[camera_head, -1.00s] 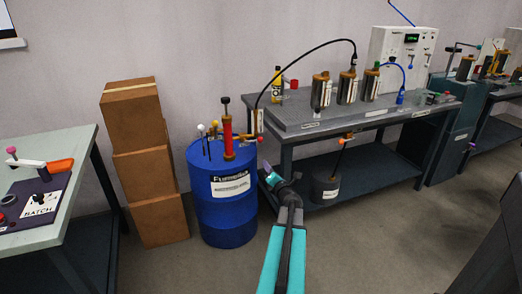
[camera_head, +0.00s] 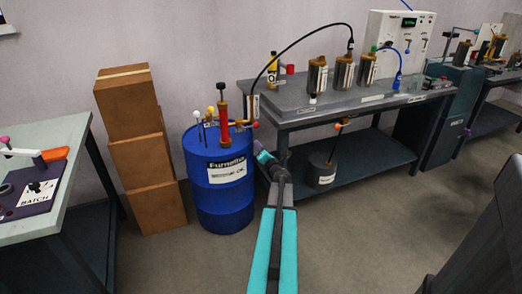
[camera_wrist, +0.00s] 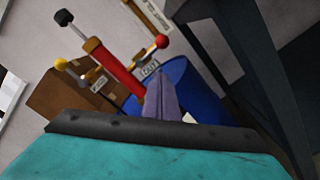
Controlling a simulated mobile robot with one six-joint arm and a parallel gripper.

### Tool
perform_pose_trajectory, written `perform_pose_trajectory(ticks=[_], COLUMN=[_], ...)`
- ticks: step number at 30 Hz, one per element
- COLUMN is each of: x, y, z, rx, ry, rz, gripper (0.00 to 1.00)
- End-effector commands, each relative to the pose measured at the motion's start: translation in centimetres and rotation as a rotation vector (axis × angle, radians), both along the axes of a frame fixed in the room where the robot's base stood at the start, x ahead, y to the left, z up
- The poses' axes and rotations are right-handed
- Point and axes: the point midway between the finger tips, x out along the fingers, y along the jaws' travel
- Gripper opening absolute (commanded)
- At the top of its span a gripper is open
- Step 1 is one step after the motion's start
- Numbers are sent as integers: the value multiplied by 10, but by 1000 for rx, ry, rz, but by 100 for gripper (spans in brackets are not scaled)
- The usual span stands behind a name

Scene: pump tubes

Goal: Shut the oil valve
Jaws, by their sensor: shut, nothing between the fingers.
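A blue drum (camera_head: 222,195) stands on the floor left of the grey bench and carries a red hand pump (camera_head: 224,108). Its top has a valve lever with a red ball (camera_head: 256,125) on the right and rods with pale and yellow balls on the left. My gripper (camera_head: 262,153) is shut and empty, just right of the drum's upper part, below the red ball. Its fingers (camera_wrist: 158,92) overlap the drum and pump base in the wrist view.
Stacked cardboard boxes (camera_head: 146,150) stand left of the drum. The grey bench (camera_head: 330,112) on the right holds several canisters, with a black hose arching above it from near the drum. A weight-like dark pot (camera_head: 320,172) sits on its lower shelf. Floor in front is clear.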

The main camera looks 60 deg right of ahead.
Motion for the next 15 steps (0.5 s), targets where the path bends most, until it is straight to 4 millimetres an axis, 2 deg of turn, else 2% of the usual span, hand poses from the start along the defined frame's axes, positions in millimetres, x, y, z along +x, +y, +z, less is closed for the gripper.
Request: perform_pose_trajectory(ticks=[15], x=[40], y=[-32], z=[1], rx=[0], ry=[-1], rz=[-1], gripper=[0])
